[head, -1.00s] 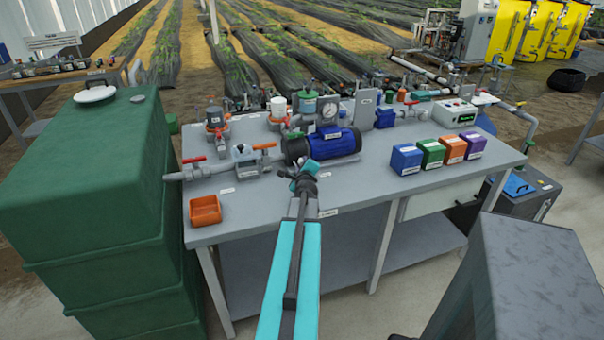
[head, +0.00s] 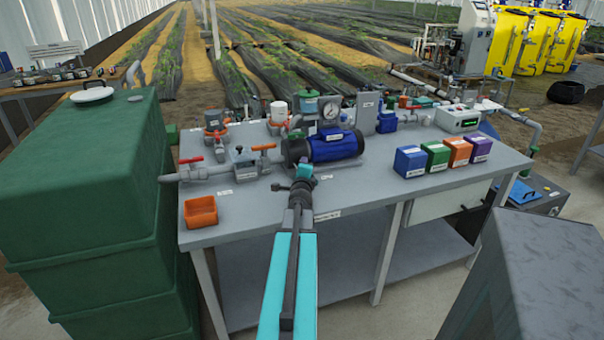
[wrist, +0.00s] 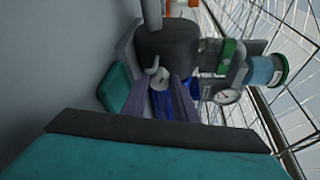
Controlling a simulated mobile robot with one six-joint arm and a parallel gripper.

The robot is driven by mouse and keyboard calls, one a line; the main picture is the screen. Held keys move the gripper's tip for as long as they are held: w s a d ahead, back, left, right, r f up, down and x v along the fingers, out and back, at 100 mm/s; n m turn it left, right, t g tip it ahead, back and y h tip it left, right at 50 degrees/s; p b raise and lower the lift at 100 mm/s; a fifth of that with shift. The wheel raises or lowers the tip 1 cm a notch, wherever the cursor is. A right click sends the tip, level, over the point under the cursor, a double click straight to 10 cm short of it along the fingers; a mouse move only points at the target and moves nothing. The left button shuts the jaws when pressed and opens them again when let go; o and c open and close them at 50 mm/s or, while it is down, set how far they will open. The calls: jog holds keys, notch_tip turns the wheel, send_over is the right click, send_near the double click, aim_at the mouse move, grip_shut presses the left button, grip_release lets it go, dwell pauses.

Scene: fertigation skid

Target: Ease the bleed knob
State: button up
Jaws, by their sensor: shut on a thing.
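My gripper (head: 303,178) is at the front edge of the pump, low over the bench, seen from behind in the head view. In the wrist view my gripper (wrist: 163,86) has its two dark fingers closed around a small pale grey knob (wrist: 160,76), which looks like the bleed knob. The blue pump motor (head: 335,146) lies just beyond the gripper; some of its blue shows between the fingers in the wrist view. My gripper and wrist hide the knob in the head view.
An orange bin (head: 201,211) sits at the bench's left front. Blue, green, orange and purple boxes (head: 410,160) stand on the right. A pressure gauge (head: 330,113) is behind the pump. A pipe with red- and orange-handled valves (head: 240,160) runs left.

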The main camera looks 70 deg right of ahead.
jog(key=shift+s+d+n+h+b, duration=0.1)
jog(key=shift+n+h+b, duration=0.75)
jog(key=shift+b, duration=1.5)
jog(key=shift+n+y, duration=0.25)
jog(key=o, duration=1)
jog(key=shift+o, duration=0.3)
jog(key=shift+f, duration=0.1)
jog(key=shift+a, duration=0.55)
jog(key=shift+p+v, duration=0.45)
jog(key=shift+v, duration=1)
jog(key=shift+p+v, duration=0.35)
jog(key=shift+v, duration=1.45)
